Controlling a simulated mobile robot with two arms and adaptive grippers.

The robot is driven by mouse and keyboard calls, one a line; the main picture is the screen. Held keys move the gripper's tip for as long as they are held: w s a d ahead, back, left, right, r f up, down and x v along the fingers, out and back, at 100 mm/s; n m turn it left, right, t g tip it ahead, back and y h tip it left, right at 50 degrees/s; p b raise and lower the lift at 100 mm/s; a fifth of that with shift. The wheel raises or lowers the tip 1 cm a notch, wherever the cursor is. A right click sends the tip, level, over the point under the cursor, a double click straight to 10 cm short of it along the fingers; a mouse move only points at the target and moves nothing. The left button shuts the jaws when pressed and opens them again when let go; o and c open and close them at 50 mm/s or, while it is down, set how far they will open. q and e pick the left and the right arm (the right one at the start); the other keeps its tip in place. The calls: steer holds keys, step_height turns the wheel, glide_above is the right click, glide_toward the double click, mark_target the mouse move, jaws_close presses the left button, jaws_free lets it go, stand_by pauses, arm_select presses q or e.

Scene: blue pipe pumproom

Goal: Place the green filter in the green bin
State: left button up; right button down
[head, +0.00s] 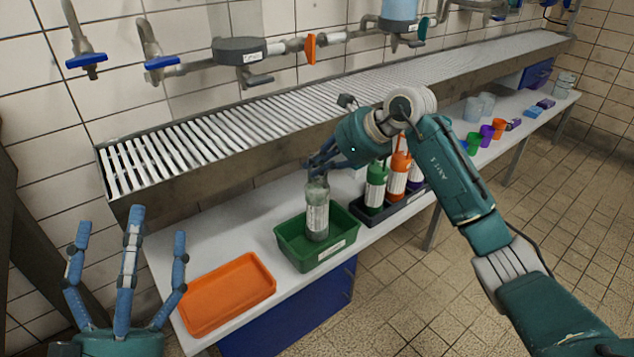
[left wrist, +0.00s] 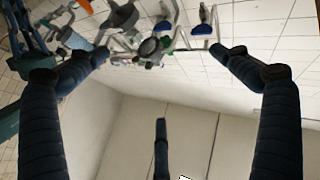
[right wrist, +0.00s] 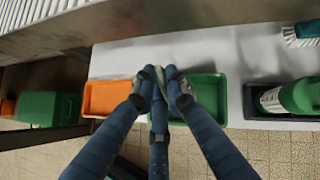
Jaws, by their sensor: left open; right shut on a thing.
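The green bin (head: 293,256) sits on the white bench, and its inside shows in the right wrist view (right wrist: 208,86). A grey-green, see-through cylinder with a white label (head: 317,217), which looks like the filter, stands roughly upright with its lower part within the bin's outline. I cannot tell whether it touches the bin floor. My right gripper (head: 319,168) is shut on its top from above. In the right wrist view the closed fingers (right wrist: 160,80) hide it. My left gripper (head: 132,232) is open and empty, fingers up, left of the orange tray; its spread fingers fill the left wrist view (left wrist: 160,60).
An orange tray (head: 228,292) lies left of the bin. A dark caddy (head: 388,213) with green, orange and purple bottles stands close to the bin's right. A slatted metal trough (head: 260,112) runs behind. Coloured cups (head: 486,132) stand farther right along the bench.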

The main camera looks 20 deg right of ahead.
mark_target(317, 186)
step_height(317, 186, down, 4)
steer(key=shift+r+b, duration=0.15)
steer(key=shift+b, duration=0.4)
arm_select(q)
steer(key=s+r+t+h, duration=0.1)
steer(key=s+r+t, duration=0.2)
steer(key=s+r, duration=0.1)
steer(key=shift+s+a+r, duration=0.2)
steer(key=shift+a+r, duration=0.1)
steer(key=shift+r, duration=0.2)
steer(key=shift+s+r, duration=0.1)
arm_select(e)
steer(key=shift+f, duration=0.25)
steer(key=c, duration=1.8)
jaws_free()
arm_select(q)
steer(key=shift+s, duration=0.1)
arm_select(e)
steer(key=shift+o, duration=0.2)
steer(key=shift+r, duration=0.1)
